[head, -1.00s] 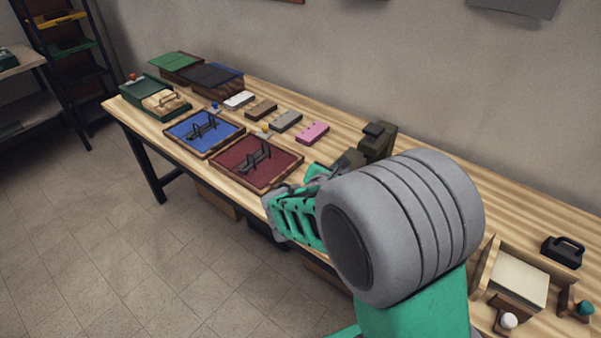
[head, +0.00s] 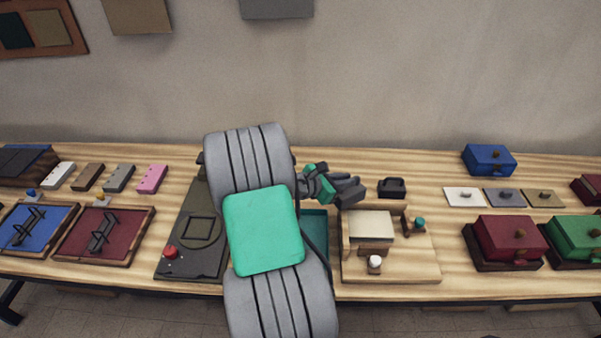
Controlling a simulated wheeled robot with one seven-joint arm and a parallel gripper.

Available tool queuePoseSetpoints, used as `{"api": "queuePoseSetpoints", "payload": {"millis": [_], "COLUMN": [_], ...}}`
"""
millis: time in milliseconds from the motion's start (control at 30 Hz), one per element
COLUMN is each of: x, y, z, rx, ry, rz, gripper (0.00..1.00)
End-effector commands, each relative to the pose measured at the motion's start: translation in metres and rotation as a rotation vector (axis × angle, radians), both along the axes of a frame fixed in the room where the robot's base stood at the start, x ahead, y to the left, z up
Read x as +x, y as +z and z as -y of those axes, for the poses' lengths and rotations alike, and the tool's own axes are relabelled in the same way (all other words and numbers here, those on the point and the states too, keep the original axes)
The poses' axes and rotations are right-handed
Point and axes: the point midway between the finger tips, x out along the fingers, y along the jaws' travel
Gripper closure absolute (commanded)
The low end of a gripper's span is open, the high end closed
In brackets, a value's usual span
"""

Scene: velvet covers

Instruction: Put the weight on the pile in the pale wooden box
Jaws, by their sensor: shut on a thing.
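The weight (head: 391,188), a black block with a raised handle, appears to stand on the table behind the pale wooden box. The pale wooden box (head: 346,246) has a flat cream pile (head: 370,225) in it, and nothing shows on top of the pile. My gripper (head: 350,190) is to the left of the weight, behind and above the box's back left corner. A small gap shows between it and the weight. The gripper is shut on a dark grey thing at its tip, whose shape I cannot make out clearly. My arm hides part of the table left of the box.
A white knob (head: 375,262) and a teal knob (head: 419,223) stand by the box. A dark plate with a red knob (head: 170,251) lies left. Dark red (head: 511,238) and blue (head: 489,159) lidded boxes stand right. Table right of the weight is clear.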

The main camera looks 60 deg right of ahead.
Motion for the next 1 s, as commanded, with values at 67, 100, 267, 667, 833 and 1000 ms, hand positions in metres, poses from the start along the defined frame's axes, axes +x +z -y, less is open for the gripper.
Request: {"api": "queuePoseSetpoints", "payload": {"millis": [67,100,267,667,833,1000], "x": [-0.027,-0.039,-0.070,-0.078,-0.078,-0.078], "y": [0.007,0.007,0.007,-0.013,-0.032,-0.050], "z": [0.010,0.013,0.019,0.020,0.020,0.020], "rx": [-0.010,-0.012,-0.016,-0.017,-0.017,-0.017], "ry": [-0.071,-0.100,-0.179,-0.201,-0.201,-0.200], "rz": [-0.001,-0.004,-0.004,-0.006,-0.006,-0.006], "gripper": [1.00,1.00,1.00,1.00,1.00,1.00]}}
